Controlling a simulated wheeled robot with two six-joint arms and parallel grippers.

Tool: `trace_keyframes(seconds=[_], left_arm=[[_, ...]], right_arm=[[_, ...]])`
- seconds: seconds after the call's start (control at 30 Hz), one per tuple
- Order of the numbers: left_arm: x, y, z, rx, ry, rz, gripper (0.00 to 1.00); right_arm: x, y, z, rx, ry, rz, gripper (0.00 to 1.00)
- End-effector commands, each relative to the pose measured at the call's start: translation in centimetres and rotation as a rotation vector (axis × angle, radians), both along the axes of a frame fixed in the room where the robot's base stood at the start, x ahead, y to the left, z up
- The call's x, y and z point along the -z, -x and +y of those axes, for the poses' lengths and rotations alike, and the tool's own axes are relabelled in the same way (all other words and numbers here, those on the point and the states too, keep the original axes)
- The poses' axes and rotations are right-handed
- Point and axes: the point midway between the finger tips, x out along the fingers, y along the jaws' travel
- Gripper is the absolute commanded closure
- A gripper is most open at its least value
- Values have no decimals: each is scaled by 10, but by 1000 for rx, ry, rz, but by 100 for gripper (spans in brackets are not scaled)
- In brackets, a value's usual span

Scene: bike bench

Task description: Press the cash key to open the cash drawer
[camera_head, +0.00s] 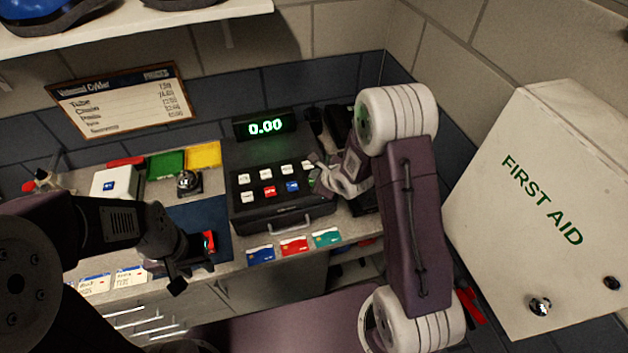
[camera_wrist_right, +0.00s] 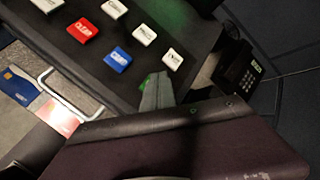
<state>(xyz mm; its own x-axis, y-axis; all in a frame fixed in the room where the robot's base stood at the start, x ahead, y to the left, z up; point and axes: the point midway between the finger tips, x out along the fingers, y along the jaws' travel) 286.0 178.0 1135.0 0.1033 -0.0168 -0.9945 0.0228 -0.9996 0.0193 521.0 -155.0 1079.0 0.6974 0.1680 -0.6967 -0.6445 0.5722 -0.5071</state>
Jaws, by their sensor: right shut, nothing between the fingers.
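The dark cash register (camera_head: 280,150) stands on the counter, with several white keys, a red key (camera_head: 269,190) and a blue key (camera_head: 292,186). A green key (camera_head: 312,181) is at the right end of the lower keys, partly hidden by my right gripper (camera_head: 318,178). My right gripper is shut and empty, its tips at the green key; in the right wrist view the tips (camera_wrist_right: 153,88) cover most of it, and contact is unclear. The cash drawer (camera_head: 287,217) with its metal handle looks closed. The display (camera_head: 265,126) reads 0.00. My left gripper (camera_head: 192,265) looks open, over the counter's front left.
Three cards (camera_head: 294,245) lie before the register. A card terminal (camera_wrist_right: 240,75) stands right of it. A bell (camera_head: 188,183) and coloured pads (camera_head: 165,163) are left. The first aid cabinet (camera_head: 550,200) bounds the right side.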

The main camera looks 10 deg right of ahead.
Motion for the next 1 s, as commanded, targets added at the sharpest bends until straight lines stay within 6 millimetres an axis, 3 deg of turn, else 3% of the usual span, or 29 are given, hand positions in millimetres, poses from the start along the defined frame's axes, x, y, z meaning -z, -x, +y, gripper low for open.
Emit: trace_keyframes(seconds=[0.3,1.0], left_arm=[[4,0,0,0,0,0,64],[3,0,0,0,0,0,64]], right_arm=[[9,0,0,1,1,1,100],[10,0,0,0,0,0,100]])
